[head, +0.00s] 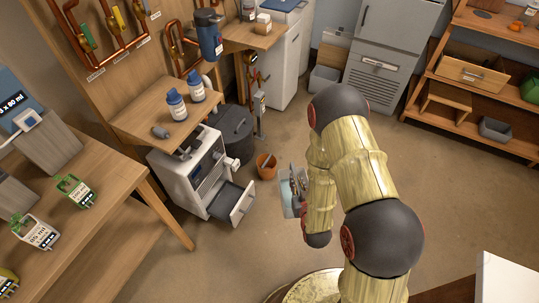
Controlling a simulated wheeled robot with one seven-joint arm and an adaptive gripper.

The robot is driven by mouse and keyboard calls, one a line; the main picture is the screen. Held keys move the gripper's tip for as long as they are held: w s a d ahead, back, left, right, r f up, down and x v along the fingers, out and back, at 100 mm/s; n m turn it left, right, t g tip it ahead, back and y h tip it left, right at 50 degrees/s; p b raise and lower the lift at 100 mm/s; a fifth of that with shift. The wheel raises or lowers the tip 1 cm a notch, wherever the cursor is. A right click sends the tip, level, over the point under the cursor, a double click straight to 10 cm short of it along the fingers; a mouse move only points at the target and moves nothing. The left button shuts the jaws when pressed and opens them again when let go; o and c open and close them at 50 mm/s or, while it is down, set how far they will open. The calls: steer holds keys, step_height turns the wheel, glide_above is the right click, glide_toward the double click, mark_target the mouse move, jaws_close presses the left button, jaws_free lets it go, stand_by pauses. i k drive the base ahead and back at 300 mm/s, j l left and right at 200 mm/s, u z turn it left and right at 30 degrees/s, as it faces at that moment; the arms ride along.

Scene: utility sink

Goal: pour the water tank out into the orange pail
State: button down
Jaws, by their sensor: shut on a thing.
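The orange pail (267,172) stands on the floor near the middle of the head view, with a pale stick-like thing in it. The water tank (287,201) is a translucent light-blue container. My gripper (295,183) is shut on it, to the right of the pail and apart from it in the picture. My arm hides part of the tank and gripper. The tank's water level and exact tilt are too small to tell.
A white machine (193,172) with a pulled-out drawer (242,205) stands left of the pail. A dark lidded bin (233,130) is behind it. A wooden shelf (150,105) holds two blue-capped bottles. Open floor lies to the right.

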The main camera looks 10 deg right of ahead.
mark_target(266, 163)
steer(key=i+l+u, duration=0.1)
steer(key=i+l, duration=2.3)
steer(key=i+l+u, duration=0.05)
